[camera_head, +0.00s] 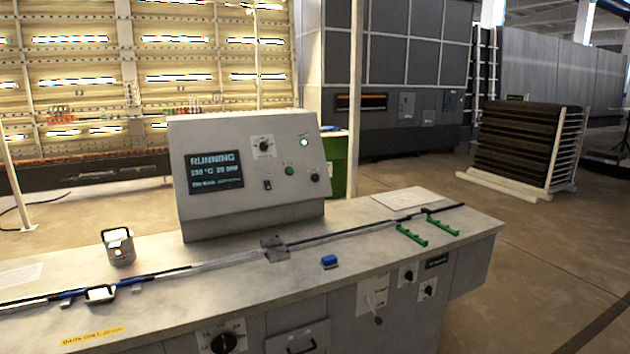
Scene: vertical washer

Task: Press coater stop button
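The control console (245,165) stands upright on a long grey machine bench, its sloped face toward me. Its screen (214,171) reads RUNNING with smaller lines below. Right of the screen are a round knob (263,147), a lit green lamp (304,142), a green round button (289,170), a dark round control (314,177) and a small black switch (267,185). Their labels are too small to read, so I cannot tell which is the stop button. My gripper is not in view.
The bench top (350,240) carries a rail, a blue block (329,261), green brackets (412,235) and a small grey device (118,247). Stacked dark panels (520,140) stand behind. Floor is clear at right.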

